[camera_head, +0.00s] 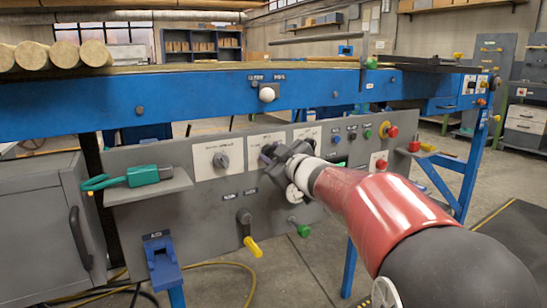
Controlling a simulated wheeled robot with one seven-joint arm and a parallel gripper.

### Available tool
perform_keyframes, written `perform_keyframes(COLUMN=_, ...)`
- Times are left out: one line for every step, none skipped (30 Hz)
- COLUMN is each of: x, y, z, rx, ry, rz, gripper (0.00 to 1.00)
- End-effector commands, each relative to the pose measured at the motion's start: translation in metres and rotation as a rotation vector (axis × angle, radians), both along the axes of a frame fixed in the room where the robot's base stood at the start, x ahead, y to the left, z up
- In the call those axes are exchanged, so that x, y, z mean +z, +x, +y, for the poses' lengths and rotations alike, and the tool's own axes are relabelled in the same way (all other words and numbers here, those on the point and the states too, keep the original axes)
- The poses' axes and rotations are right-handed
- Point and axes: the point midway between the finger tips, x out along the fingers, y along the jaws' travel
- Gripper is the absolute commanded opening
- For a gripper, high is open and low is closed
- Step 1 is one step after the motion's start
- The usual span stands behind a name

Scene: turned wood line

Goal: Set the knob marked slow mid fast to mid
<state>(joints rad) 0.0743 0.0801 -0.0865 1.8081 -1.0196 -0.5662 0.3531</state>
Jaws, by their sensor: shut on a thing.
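A grey control panel (140,222) hangs below the blue beam and carries several white dial plates. My gripper (270,155) is at the middle plate (258,142), shut on the dark knob there. The gripper covers most of that knob, so its pointer direction is hidden. The right plate (307,132) has a knob (311,144) partly behind my gripper. The plate lettering is too small to read, so I cannot tell which one says slow mid fast.
A green-handled tool (143,175) lies on a small shelf at the panel's left. Below are a yellow-handled lever (252,246) and a green knob (303,230). Red mushroom buttons (389,130) sit to the right. Round wooden bars (62,55) lie above the beam.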

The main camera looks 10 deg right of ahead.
Motion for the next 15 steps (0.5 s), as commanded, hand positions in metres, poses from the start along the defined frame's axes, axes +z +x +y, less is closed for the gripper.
perform_keyframes(x=-0.0021, y=-0.0002, z=0.0, rx=-0.001, ry=-0.041, rz=-0.012, gripper=0.09)
perform_keyframes(x=-0.0021, y=-0.0002, z=0.0, rx=-0.001, ry=-0.068, rz=-0.021, gripper=0.09)
perform_keyframes(x=-0.0022, y=-0.0002, z=0.0, rx=-0.001, ry=-0.104, rz=-0.033, gripper=0.09)
perform_keyframes(x=-0.0022, y=-0.0002, z=0.0, rx=-0.001, ry=-0.129, rz=-0.041, gripper=0.09)
perform_keyframes(x=-0.0022, y=-0.0002, z=0.0, rx=-0.001, ry=-0.154, rz=-0.049, gripper=0.09)
perform_keyframes(x=-0.0022, y=-0.0002, z=0.0, rx=-0.001, ry=-0.187, rz=-0.06, gripper=0.09)
perform_keyframes(x=-0.0023, y=-0.0002, z=0.0001, rx=-0.001, ry=-0.21, rz=-0.067, gripper=0.09)
perform_keyframes(x=-0.0024, y=-0.0001, z=0.0001, rx=-0.001, ry=-0.232, rz=-0.075, gripper=0.09)
perform_keyframes(x=-0.0024, y=-0.0001, z=0.0001, rx=-0.001, ry=-0.262, rz=-0.084, gripper=0.09)
perform_keyframes(x=-0.0026, y=-0.0002, z=0.0002, rx=0.0, ry=-0.284, rz=-0.091, gripper=0.09)
perform_keyframes(x=-0.0026, y=-0.0002, z=0.0002, rx=0.0, ry=-0.304, rz=-0.097, gripper=0.09)
perform_keyframes(x=-0.0027, y=-0.0002, z=0.0003, rx=0.0, ry=-0.33, rz=-0.106, gripper=0.09)
perform_keyframes(x=-0.0026, y=-0.0002, z=0.0004, rx=0.0, ry=-0.348, rz=-0.111, gripper=0.09)
perform_keyframes(x=-0.0025, y=-0.0002, z=0.0003, rx=0.0, ry=-0.364, rz=-0.117, gripper=0.09)
perform_keyframes(x=-0.0024, y=-0.0002, z=0.0003, rx=0.0, ry=-0.385, rz=-0.123, gripper=0.09)
